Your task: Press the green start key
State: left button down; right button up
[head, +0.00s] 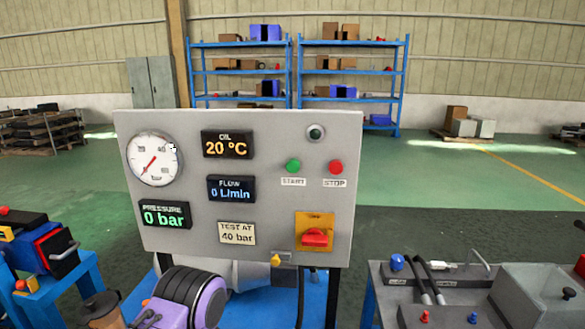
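The green start key (293,166) is a round green button on the grey control panel (280,215), above a white label reading START. A red stop key (336,167) sits to its right above a STOP label. Nothing covers the green key. The panel's displays read oil 20 °C (228,144), flow 0 L/min (231,188) and pressure 0 bar (165,215). A dark round lamp (316,133) is above the keys and looks unlit. Neither of my grippers shows in the head view.
A red rotary switch (315,237) on a yellow plate is below the keys. A purple and black machine (190,294) stands in front of the panel. A grey bench (385,298) with hoses is at right, a blue stand (84,279) at left. Blue shelves (297,72) stand far behind.

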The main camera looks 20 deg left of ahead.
aim_at(294, 166)
jog(key=z, duration=1.55)
jog(key=k, duration=1.6)
jog(key=u, duration=0.8)
jog(key=i, duration=1)
